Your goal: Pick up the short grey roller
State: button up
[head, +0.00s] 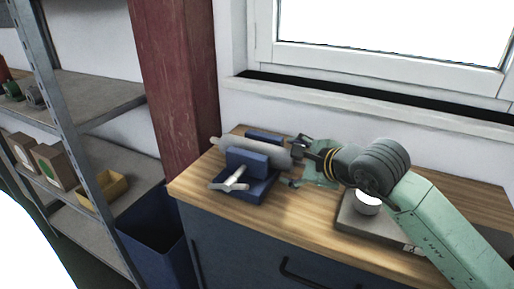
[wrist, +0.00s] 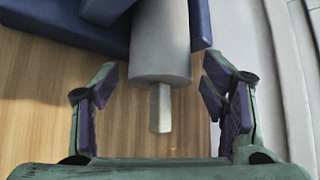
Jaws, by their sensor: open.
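The short grey roller (head: 270,152) lies in a blue vise (head: 262,190) on the wooden cabinet top. In the wrist view the roller (wrist: 160,45) is a thick grey cylinder with a thinner pale stub shaft (wrist: 160,108) pointing toward my gripper. My gripper (head: 298,161) is open at the roller's right end. In the wrist view my gripper's fingers (wrist: 158,80) stand on either side of the roller's near end, with gaps on both sides. The roller's middle is partly hidden by the vise jaw.
A grey flat box with a round white piece (head: 367,203) stands under my arm. A window sill (head: 360,110) runs behind the cabinet. A red-brown post (head: 178,90), metal shelves (head: 95,100) and a blue bin (head: 155,240) are at left. The cabinet's front edge is clear.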

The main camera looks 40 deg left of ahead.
jog(key=shift+a+f, duration=0.1)
grip_shut()
dwell(0.9)
